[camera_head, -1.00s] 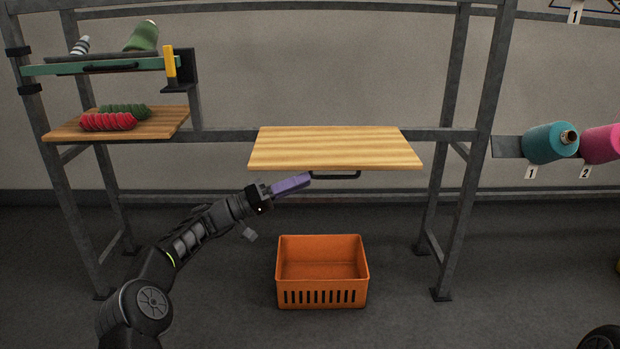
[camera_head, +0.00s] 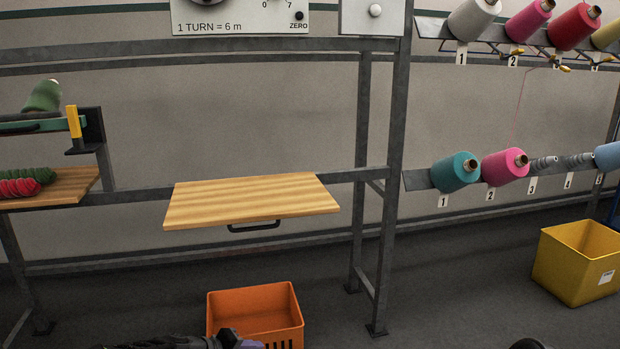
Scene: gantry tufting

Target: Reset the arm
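My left gripper (camera_head: 240,342) shows only partly at the bottom edge, in front of the orange crate (camera_head: 252,290). Its purple fingers are cut off by the frame, so whether it is open or shut is hidden. A small dark rounded part (camera_head: 528,344) at the bottom right edge looks like part of my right arm. My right gripper is not in view.
A bare wooden board (camera_head: 250,198) with a dark handle sits on the grey frame. Red and green skeins (camera_head: 22,182) lie on a left board. Cones, including a teal one (camera_head: 455,172), stand on the right racks. A yellow bin (camera_head: 580,262) is on the floor.

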